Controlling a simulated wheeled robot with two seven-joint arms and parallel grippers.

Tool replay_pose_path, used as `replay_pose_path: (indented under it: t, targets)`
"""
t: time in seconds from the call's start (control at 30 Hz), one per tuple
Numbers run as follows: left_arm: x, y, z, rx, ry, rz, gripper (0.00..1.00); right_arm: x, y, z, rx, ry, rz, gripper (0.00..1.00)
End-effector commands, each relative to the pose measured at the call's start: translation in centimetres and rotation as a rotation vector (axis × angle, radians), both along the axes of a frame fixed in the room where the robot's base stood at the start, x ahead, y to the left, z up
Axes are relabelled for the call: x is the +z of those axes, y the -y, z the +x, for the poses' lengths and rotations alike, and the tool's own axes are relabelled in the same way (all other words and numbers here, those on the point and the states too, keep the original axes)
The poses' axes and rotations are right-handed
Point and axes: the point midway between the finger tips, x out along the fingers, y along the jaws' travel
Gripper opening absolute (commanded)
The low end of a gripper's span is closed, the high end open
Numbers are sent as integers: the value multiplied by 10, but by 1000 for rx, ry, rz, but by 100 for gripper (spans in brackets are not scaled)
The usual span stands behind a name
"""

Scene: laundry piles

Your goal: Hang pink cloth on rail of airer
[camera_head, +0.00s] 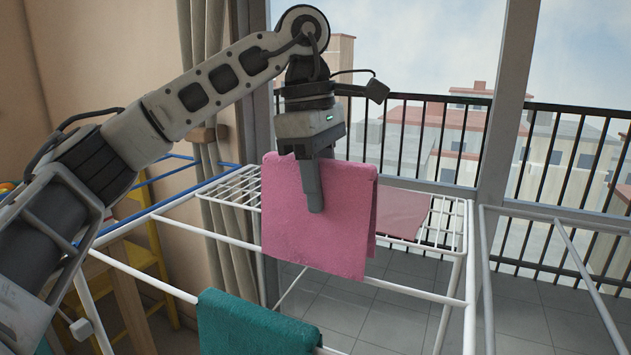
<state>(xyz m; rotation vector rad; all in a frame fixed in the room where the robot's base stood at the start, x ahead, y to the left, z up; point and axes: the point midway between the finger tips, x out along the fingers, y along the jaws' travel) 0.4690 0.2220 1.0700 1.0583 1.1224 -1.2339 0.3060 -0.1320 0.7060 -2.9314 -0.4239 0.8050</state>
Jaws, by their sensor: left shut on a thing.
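The pink cloth (285,225) hangs folded from my left gripper (314,190), in the middle of the view. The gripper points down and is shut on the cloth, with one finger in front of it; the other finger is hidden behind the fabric. I cannot tell whether the cloth touches that rail. My right gripper is not in view.
A teal cloth (255,328) hangs on a lower, nearer rail. A flat pink piece (402,212) lies on the airer's wire shelf behind. Another white frame (567,240) stands at the right. A yellow chair (150,262) is at the left, and a window with a railing is behind.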

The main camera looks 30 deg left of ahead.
Motion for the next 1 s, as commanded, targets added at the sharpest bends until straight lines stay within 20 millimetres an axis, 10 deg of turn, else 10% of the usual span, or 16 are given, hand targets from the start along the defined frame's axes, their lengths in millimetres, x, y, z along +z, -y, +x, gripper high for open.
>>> replay_pose_path:
  t: [1.0]
  targets:
    - [-83,0,0,2,-1,-1,10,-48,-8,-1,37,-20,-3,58]
